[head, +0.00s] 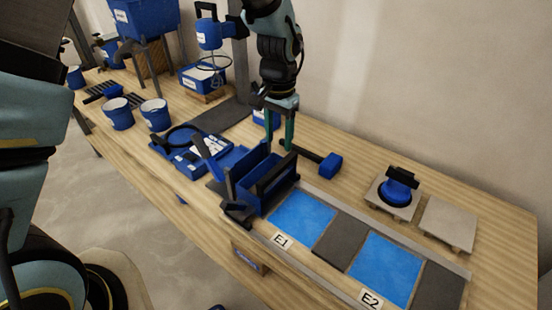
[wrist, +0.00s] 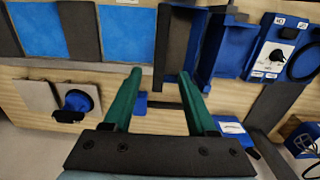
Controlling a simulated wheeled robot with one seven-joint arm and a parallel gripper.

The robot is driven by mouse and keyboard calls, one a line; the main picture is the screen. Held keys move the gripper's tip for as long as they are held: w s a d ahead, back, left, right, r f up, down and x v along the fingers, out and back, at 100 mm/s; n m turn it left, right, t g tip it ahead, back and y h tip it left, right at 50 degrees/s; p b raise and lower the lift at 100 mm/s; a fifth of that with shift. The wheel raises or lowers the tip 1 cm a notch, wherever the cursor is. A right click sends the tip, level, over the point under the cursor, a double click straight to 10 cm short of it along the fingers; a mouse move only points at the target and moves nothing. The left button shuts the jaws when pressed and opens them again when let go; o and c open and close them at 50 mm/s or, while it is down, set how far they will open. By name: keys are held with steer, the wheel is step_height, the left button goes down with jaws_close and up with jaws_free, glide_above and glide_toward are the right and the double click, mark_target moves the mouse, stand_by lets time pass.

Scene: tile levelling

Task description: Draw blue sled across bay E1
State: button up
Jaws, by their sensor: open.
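The blue sled (head: 257,185) stands at the left end of bay E1, an open box shape with dark upright bars. Bay E1 (head: 303,219) is a flat bright blue rectangle with a white E1 label at its front edge. My gripper (head: 279,146) is open and empty, its green fingers pointing down above the table behind the sled. In the wrist view my gripper (wrist: 160,74) has its fingers apart with nothing between them. There the sled (wrist: 230,45) lies beyond the fingers to the right, and bay E1 (wrist: 126,36) beyond them to the left.
Bay E2 (head: 384,268) lies right of E1 past a dark strip. A blue-headed mallet (head: 329,165) lies behind E1. A blue suction cup (head: 398,188) sits on a tile at the back right. A blue tool tray (head: 193,157) and buckets (head: 118,113) stand left of the sled.

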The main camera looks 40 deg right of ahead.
mark_target(278, 167)
step_height(278, 167, down, 9)
steer(key=shift+f+p, duration=0.1)
steer(key=shift+p, duration=0.85)
jaws_close()
stand_by(0.8)
